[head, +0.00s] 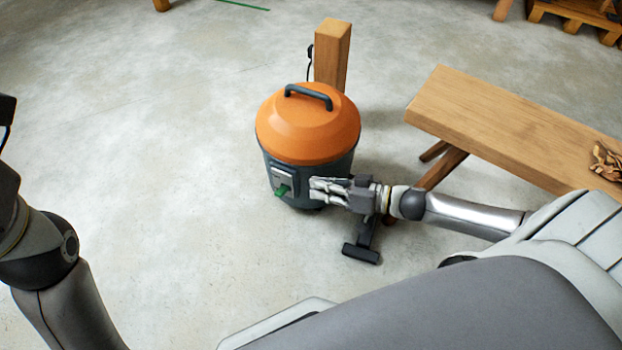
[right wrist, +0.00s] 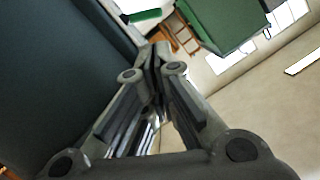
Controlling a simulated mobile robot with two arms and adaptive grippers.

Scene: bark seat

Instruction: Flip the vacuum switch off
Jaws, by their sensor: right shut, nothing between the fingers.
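The vacuum (head: 308,130) stands upright on the floor, with an orange domed lid, black handle and dark grey body. Its green switch (head: 282,190) sticks out at the bottom of a light grey panel (head: 283,177) on its front. My right gripper (head: 314,185) is shut and empty, just right of the switch and close to the vacuum's body. A small gap seems to separate fingertips and switch. In the right wrist view the closed fingers (right wrist: 155,55) point past the dark body (right wrist: 50,70). My left arm shows at the left edge, its gripper out of frame.
A wooden bench (head: 500,120) stands to the right, with wood shavings (head: 606,160) on it. A wooden post (head: 332,55) stands behind the vacuum. A black floor nozzle (head: 361,253) lies below my right gripper. The floor left of the vacuum is clear.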

